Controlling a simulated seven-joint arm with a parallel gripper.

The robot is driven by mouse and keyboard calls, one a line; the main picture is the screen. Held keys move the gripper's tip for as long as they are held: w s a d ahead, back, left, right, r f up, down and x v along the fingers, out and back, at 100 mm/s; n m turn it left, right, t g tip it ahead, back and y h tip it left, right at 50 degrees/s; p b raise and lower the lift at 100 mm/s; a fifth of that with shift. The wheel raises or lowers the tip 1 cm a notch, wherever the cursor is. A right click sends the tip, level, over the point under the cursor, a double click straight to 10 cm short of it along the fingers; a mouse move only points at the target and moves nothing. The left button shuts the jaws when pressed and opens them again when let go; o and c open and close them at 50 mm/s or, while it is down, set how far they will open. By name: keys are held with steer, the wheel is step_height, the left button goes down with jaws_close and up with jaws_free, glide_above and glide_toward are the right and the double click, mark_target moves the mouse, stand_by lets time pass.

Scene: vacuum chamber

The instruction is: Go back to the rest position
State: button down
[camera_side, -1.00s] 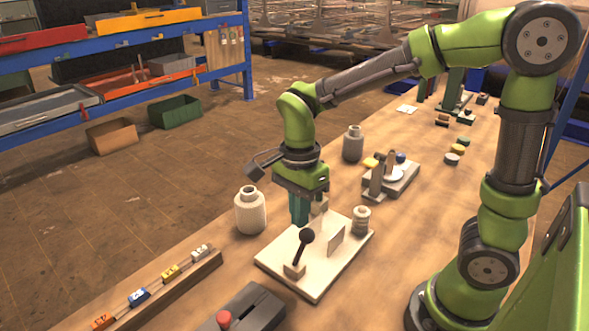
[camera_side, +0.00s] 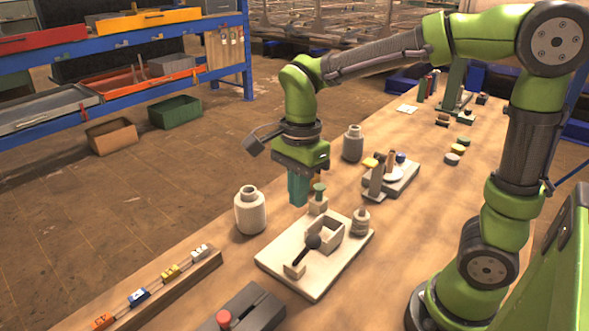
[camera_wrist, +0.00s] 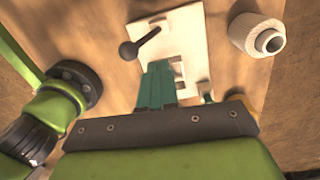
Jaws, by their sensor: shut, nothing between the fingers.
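My gripper (camera_side: 298,190) has teal fingers and is shut, with nothing between them. In the side view it hangs above the back left part of a pale board (camera_side: 290,282), clear of it. The board carries a lever with a dark round knob (camera_side: 313,241), a small open box (camera_side: 325,236) and a block with a green top (camera_side: 318,198). In the wrist view the fingers (camera_wrist: 156,88) reach over the board (camera_wrist: 184,30) and hide part of the box. The knob (camera_wrist: 129,50) shows left of the fingertips.
A pale jar (camera_side: 250,213) stands left of the board, and a grey jar (camera_side: 352,145) stands behind. A rail with coloured blocks (camera_side: 170,272) lies front left. A small fixture (camera_side: 392,178) stands right.

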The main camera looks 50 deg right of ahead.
step_height(320, 180, up, 8)
steer(key=s+d+f+n+t, duration=0.1)
steer(key=s+d+n+t, duration=0.1)
steer(key=n, duration=0.5)
steer(key=s+d+f+n+t+y, duration=0.1)
steer(key=s+d+f+n+t, duration=0.1)
steer(key=s+n+t, duration=0.3)
steer(key=n, duration=0.3)
steer(key=shift+s+f, duration=0.25)
steer(key=shift+s, duration=0.15)
